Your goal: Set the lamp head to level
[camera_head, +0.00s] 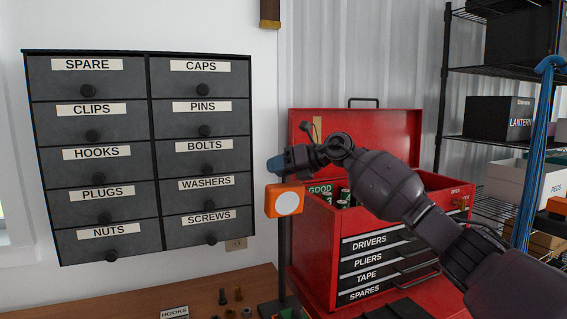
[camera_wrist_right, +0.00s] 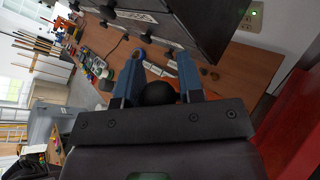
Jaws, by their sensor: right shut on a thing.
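The lamp has a small orange head (camera_head: 272,203) with a pale round lens facing me. The head is slightly tilted and sits beside a thin dark post (camera_head: 284,250) that rises from the bench. My right gripper (camera_head: 275,164) is just above the orange head, at the upper end of the post. In the right wrist view, its blue fingers (camera_wrist_right: 158,75) are shut around a dark round knob (camera_wrist_right: 157,94). The gripper hides how the knob joins the lamp. My left gripper is in neither view.
A grey drawer cabinet (camera_head: 151,150) hangs on the wall at left. An open red toolbox (camera_head: 320,240) stands close behind my right arm. Small hardware and a HOOKS label (camera_head: 174,312) lie on the wooden bench (camera_head: 130,300). Black shelving (camera_head: 490,140) stands at right.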

